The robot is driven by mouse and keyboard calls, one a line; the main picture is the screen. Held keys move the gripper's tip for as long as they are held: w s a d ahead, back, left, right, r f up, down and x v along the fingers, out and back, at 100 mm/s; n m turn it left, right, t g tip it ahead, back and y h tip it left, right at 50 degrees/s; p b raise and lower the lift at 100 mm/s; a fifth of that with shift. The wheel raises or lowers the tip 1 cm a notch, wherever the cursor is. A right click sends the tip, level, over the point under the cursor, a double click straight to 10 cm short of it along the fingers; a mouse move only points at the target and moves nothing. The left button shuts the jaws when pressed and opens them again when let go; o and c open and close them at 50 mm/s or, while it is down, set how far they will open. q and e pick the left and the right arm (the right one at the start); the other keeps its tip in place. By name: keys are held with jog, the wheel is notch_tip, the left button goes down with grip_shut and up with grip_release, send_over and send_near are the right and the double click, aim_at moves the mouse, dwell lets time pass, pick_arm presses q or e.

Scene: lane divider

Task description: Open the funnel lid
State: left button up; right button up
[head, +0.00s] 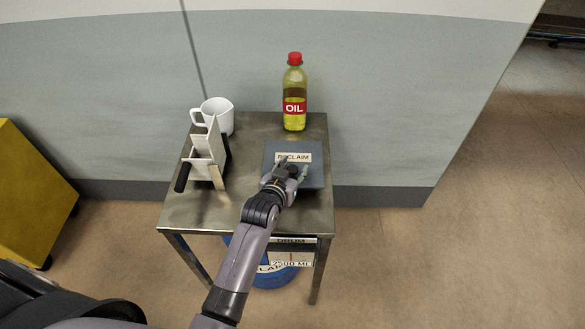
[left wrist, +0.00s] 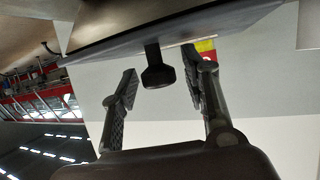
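The dark grey funnel lid (head: 312,179) with a white RECLAIM label (head: 293,157) is closed and flat on the right part of the metal table. My left gripper (head: 290,169) is over the front part of the lid. In the left wrist view the underside-up lid plate (left wrist: 180,30) runs across the top, and its black knob (left wrist: 157,72) sticks out between the two fingers. The fingers are apart, with a visible gap on both sides of the knob. My right gripper is in neither view.
On the metal table (head: 235,215) stand an oil bottle (head: 294,95) behind the lid, a white mug (head: 217,115), and a pale holder with a black handle (head: 208,160) at left. A blue drum (head: 275,277) is below. The table's front left is clear.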

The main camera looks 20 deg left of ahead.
pick_arm(q)
grip_shut()
dwell(0.3)
dwell(0.3)
